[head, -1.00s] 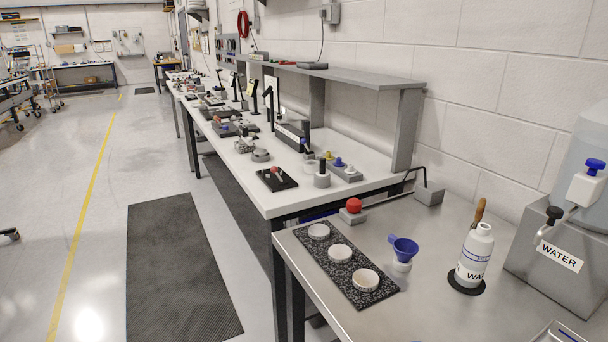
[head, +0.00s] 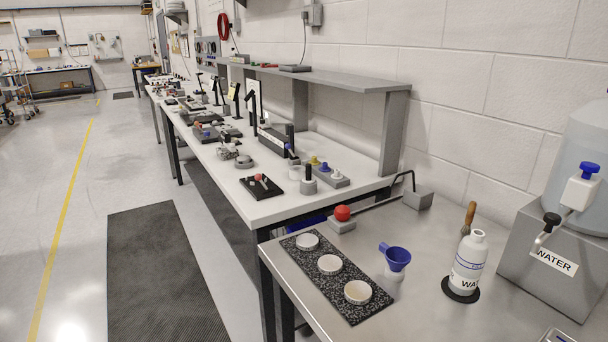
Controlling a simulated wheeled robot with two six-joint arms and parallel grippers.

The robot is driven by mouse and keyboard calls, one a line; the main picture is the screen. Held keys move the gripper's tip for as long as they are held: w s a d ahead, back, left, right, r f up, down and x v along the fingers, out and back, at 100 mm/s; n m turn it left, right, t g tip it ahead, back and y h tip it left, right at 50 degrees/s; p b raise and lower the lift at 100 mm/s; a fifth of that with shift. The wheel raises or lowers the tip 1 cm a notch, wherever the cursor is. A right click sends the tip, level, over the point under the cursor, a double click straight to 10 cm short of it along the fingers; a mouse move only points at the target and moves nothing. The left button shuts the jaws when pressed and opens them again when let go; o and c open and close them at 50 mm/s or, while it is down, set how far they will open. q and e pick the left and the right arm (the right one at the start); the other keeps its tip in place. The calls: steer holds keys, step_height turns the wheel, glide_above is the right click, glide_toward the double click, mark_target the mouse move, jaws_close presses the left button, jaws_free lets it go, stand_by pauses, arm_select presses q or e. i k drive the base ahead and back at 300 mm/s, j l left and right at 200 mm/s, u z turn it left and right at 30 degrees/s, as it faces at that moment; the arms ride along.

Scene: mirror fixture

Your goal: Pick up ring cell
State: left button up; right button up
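I cannot tell for certain which thing is the ring cell. A low grey round piece (head: 245,161) sits on the white bench (head: 262,208), near a small grey fixture (head: 229,151). A grey cylinder with a black post (head: 309,181) stands closer, beside a grey block with yellow and blue knobs (head: 327,174). Three shallow white round dishes (head: 307,241), (head: 330,264), (head: 358,292) sit in a row on a speckled black mat (head: 325,291) on the steel table. Neither of my grippers is in view.
The steel table (head: 420,300) carries a red knob on a block (head: 342,214), a blue funnel (head: 397,258), a white bottle (head: 469,262) and a water dispenser (head: 550,258). A raised grey shelf (head: 330,79) stands over the bench. The floor left of the bench is open.

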mark_target(295, 172)
steer(key=i+j+z, duration=0.15)
steer(key=j+z, duration=0.3)
steer(key=i+j+z, duration=0.1)
steer(key=j+z, duration=0.15)
steer(key=z, duration=0.15)
